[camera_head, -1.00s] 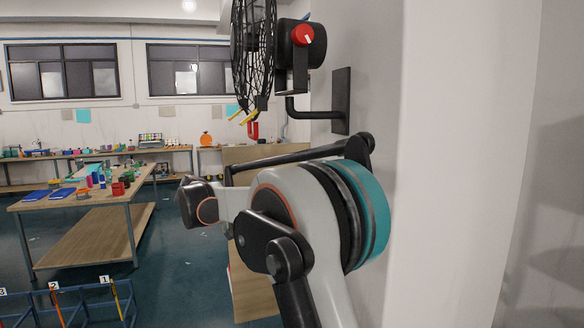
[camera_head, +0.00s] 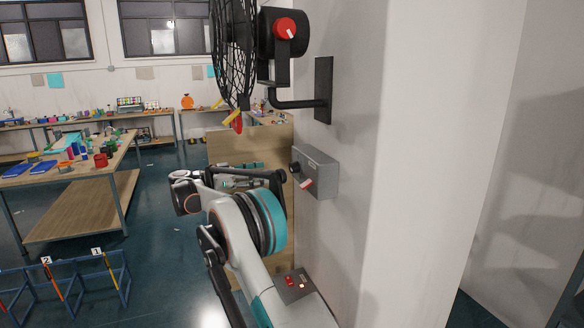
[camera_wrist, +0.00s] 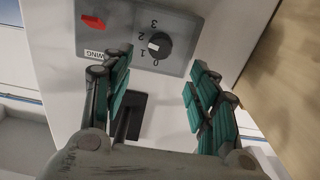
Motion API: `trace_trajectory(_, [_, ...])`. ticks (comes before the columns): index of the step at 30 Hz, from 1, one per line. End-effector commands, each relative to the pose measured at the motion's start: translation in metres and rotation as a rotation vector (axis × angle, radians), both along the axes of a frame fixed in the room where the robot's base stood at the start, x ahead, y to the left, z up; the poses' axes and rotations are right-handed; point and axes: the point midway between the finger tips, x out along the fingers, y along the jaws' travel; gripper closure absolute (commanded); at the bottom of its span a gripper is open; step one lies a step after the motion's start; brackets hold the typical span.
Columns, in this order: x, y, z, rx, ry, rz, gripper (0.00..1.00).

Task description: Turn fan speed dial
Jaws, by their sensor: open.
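The fan speed dial (camera_wrist: 158,46) is a round black knob with a white mark, on a grey control box (camera_wrist: 190,25) with the numbers 0 to 3 beside it. The white mark lies on the number side, but I cannot tell exactly which number it points at. In the head view the grey box (camera_head: 320,170) is on the wall below the fan, with the black dial (camera_head: 295,167) on its face. My gripper (camera_wrist: 160,68) is open and empty, its teal-padded fingers spread either side of the dial's line, apart from it.
A red switch (camera_wrist: 93,22) is on the same box, near a SWING label. The black caged fan (camera_head: 232,55) with a red knob (camera_head: 285,28) hangs from a wall bracket above. A white pillar (camera_head: 425,150) stands right.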

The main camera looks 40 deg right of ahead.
Motion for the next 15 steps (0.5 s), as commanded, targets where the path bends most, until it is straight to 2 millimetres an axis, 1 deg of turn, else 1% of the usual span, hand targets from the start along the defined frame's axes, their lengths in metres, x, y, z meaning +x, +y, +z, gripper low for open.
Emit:
trace_trajectory(1, [-0.003,-0.012,0.002,0.0,0.0,-0.003,0.46])
trace_trajectory(9, [-0.017,-0.062,0.002,0.001,0.001,-0.002,0.46])
trace_trajectory(12, [-0.021,-0.078,0.002,0.001,0.001,-0.001,0.46])
trace_trajectory(15, [-0.024,-0.09,0.002,0.001,0.002,-0.001,0.46])
